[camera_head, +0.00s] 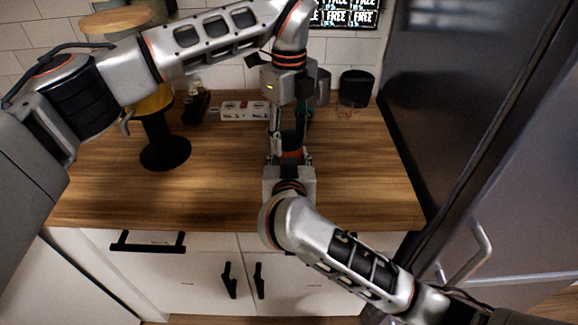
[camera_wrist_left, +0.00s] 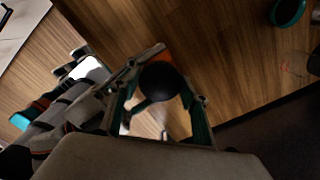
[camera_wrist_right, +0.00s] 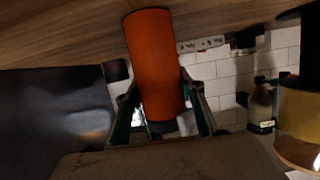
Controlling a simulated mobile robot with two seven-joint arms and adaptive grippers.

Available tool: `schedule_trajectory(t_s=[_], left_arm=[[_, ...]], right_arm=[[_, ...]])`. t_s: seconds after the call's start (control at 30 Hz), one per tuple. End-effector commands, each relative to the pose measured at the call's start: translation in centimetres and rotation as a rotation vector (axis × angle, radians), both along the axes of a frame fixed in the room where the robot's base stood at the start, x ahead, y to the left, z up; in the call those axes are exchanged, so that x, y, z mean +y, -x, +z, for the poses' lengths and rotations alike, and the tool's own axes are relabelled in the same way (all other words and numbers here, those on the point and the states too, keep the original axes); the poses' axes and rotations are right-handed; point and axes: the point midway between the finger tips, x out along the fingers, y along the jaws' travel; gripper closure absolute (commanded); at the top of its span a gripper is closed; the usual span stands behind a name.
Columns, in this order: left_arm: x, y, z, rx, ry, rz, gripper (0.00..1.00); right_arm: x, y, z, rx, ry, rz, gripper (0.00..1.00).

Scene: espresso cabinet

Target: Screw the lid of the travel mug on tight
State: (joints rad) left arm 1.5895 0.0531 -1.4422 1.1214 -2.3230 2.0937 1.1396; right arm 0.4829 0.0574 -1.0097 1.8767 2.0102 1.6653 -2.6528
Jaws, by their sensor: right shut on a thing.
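The travel mug has an orange body (camera_head: 291,157) and a black lid (camera_head: 292,141). It is above the counter near its front edge, mostly hidden by my grippers in the head view. My right gripper (camera_head: 290,162) is shut on the orange body (camera_wrist_right: 155,60), which fills the space between its fingers in the right wrist view. My left gripper (camera_head: 289,133) points down from above. In the left wrist view the round black lid (camera_wrist_left: 160,83) lies between its fingers with gaps at the sides, so it looks open. The lid sits on the orange body; how tightly I cannot tell.
A black stand (camera_head: 165,152) with a yellow part is at the left. A printed box (camera_head: 240,111) and a bottle (camera_wrist_right: 262,104) are at the back. A black canister (camera_head: 356,87), a clear glass (camera_head: 347,113) and a teal cup (camera_wrist_left: 287,12) are also there. A dark fridge (camera_head: 440,80) bounds the right.

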Motion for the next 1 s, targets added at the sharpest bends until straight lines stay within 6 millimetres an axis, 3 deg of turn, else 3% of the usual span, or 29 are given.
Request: schedule_trajectory(t_s=[0.03, 0.1, 0.37, 0.9, 1.0], left_arm=[[0.01, -0.01, 0.01, 0.000, 0.000, 0.000, 0.73], [0.01, -0.01, 0.01, 0.000, 0.000, 0.000, 0.84], [0.03, -0.01, 0.03, 0.000, -0.001, -0.061, 0.84], [0.07, -0.08, -0.07, -0.002, -0.004, -1.084, 0.84], [0.04, -0.05, -0.16, -0.001, -0.002, -1.203, 0.83]], right_arm=[[-0.01, 0.02, -0.09, 0.002, 0.000, 0.000, 1.00], [-0.01, 0.02, -0.09, 0.002, 0.000, 0.000, 1.00], [-0.02, 0.01, -0.09, 0.002, 0.000, 0.000, 1.00], [-0.01, 0.01, -0.08, 0.001, 0.001, 0.000, 1.00], [-0.01, 0.01, -0.08, 0.001, 0.001, 0.000, 1.00]])
